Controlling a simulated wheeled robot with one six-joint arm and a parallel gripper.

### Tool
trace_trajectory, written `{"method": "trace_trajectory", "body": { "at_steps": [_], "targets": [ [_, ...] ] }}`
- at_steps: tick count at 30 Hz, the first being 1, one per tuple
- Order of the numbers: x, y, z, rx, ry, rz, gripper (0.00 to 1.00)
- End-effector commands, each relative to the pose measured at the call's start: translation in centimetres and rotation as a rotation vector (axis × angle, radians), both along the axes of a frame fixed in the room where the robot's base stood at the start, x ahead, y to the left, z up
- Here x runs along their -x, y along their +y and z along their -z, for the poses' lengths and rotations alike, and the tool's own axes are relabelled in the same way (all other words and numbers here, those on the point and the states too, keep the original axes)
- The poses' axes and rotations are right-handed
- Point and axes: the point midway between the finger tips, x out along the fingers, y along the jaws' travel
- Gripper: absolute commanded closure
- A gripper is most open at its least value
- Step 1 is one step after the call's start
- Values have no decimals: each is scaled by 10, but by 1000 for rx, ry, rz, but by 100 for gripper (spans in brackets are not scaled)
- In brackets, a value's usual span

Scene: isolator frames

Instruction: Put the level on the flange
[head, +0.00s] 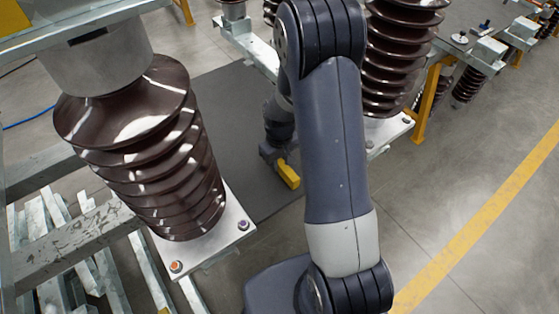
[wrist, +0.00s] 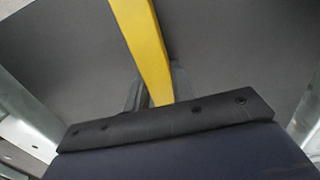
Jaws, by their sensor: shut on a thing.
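A yellow level (head: 288,176) is held by my gripper (head: 275,157) over the dark grey mat, left of my forearm. In the wrist view the level (wrist: 143,45) runs from the top edge down between the dark fingers of my gripper (wrist: 152,90), which are shut on it. Pale metal flange plates show at the feet of the brown ribbed insulators: one at the left (head: 208,243) with bolts, and one at the right (head: 393,132), partly hidden by my arm. I cannot tell which is the task's flange. The level is apart from both.
The left insulator (head: 150,150) and the right insulator (head: 395,60) stand on either side of my arm. The dark mat (head: 225,120) lies between them. A galvanised steel frame (head: 75,240) is at the left. Open floor with a yellow line (head: 490,210) is at the right.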

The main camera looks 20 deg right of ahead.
Motion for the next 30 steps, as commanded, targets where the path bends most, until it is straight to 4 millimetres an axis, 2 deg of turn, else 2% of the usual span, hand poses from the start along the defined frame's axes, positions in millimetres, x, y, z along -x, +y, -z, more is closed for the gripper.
{"method": "trace_trajectory", "body": {
  "at_steps": [10, 11, 18, 26, 30],
  "targets": [
    [0, 0, 5, 1, -1, 0, 100],
    [0, 0, 5, 0, -1, 0, 76],
    [0, 0, 3, 0, -1, 0, 56],
    [0, 0, 3, 0, -1, 0, 55],
    [-1, 0, -4, 0, -3, 0, 55]
  ]
}}
